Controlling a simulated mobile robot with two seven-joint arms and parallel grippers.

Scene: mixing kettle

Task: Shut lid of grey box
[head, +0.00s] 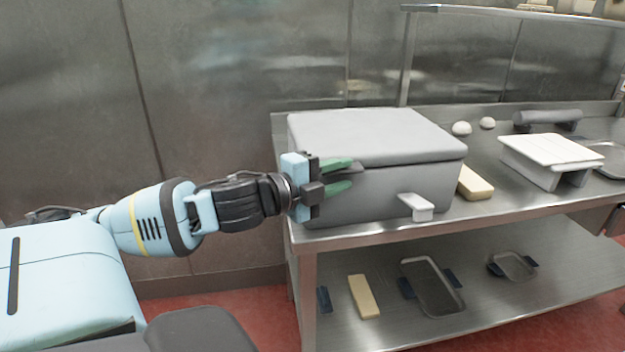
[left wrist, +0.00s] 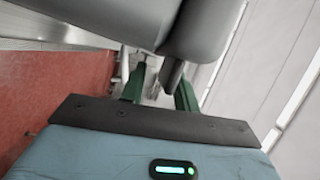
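The grey box (head: 385,190) stands on the steel table. Its grey lid (head: 375,135) lies over the top, down or nearly down; I cannot tell if it is fully closed. A pale grey tab (head: 416,207) sticks out low on the box's front. My left gripper (head: 345,176) is at the front left of the box, near the lid's edge, with its green fingers apart. In the left wrist view, a grey protrusion (left wrist: 173,75) shows between or near the open fingers (left wrist: 160,88); contact cannot be made out. My right gripper is not in view.
A yellow block (head: 474,183) lies right of the box, and a white-topped stand (head: 550,155) is farther right. Two white balls (head: 462,129) lie behind. The lower shelf (head: 390,325) holds a tray (head: 432,287) and another yellow block (head: 363,296).

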